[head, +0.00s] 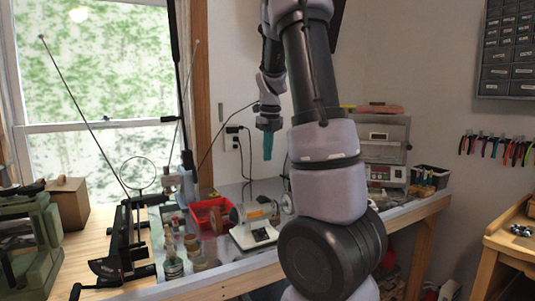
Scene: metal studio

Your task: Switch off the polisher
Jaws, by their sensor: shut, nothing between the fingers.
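The polisher (254,228) appears to be the small machine with a white base and a pale body near the middle of the workbench. A small dark patch shows on its base, too small to tell whether it is the switch or how it is set. My gripper (268,147) hangs above and behind the polisher in the picture, teal fingers pointing down. It is shut and empty, well apart from the polisher. My arm hides the bench just right of the polisher.
A red tray (209,216) is left of the polisher, with small jars (173,265) in front. Air above the polisher looks clear.

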